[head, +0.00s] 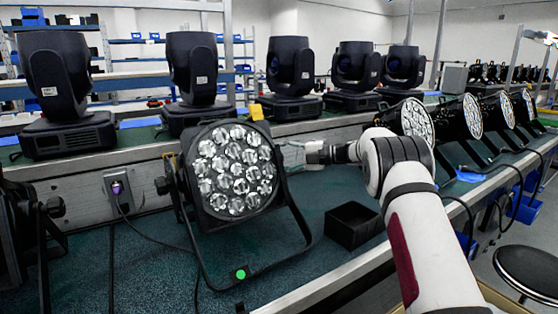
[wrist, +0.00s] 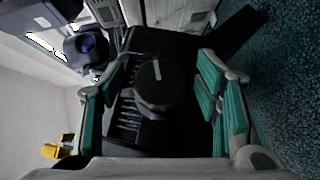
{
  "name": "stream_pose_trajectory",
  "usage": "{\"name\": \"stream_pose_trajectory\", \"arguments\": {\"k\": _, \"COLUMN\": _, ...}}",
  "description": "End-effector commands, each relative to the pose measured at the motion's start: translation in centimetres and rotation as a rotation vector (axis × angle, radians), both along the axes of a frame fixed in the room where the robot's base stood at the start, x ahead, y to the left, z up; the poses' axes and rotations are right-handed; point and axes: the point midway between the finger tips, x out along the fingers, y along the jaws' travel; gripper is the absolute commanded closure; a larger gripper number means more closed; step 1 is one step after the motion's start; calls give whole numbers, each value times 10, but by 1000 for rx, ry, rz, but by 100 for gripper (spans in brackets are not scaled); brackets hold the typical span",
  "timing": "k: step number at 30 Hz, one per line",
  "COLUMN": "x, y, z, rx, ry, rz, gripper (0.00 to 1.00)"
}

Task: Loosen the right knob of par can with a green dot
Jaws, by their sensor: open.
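The par can (head: 238,170) with many round lenses stands on the green mat in the head view. A green dot (head: 240,274) is on the lower bar of its black bracket. My gripper (head: 292,154) reaches in from the right to the can's right side, where the right knob is hidden. In the wrist view my gripper (wrist: 163,76) is open, with teal pads on both sides of a round black knob (wrist: 155,86). Gaps show between the knob and both pads. The can's left knob (head: 162,186) is in plain view.
A black open box (head: 353,226) sits on the mat just right of the can. More par cans (head: 411,122) stand farther right. Moving-head lights (head: 194,82) line the raised shelf behind. Another black fixture (head: 22,240) is at the left edge.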

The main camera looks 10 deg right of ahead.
Motion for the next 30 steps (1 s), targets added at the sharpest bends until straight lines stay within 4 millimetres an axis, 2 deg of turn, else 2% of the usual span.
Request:
{"name": "stream_pose_trajectory", "arguments": {"k": 10, "x": 2, "y": 4, "z": 0, "rx": 0, "ry": 0, "rz": 0, "gripper": 42}}
{"name": "stream_pose_trajectory", "arguments": {"k": 11, "x": 2, "y": 4, "z": -1, "rx": 0, "ry": 0, "rz": 0, "gripper": 45}}
{"name": "stream_pose_trajectory", "arguments": {"k": 17, "x": 2, "y": 4, "z": -1, "rx": 0, "ry": 0, "rz": -1, "gripper": 90}}
{"name": "stream_pose_trajectory", "arguments": {"k": 30, "x": 2, "y": 3, "z": -3, "rx": 25, "ry": -63, "rz": -2, "gripper": 91}}
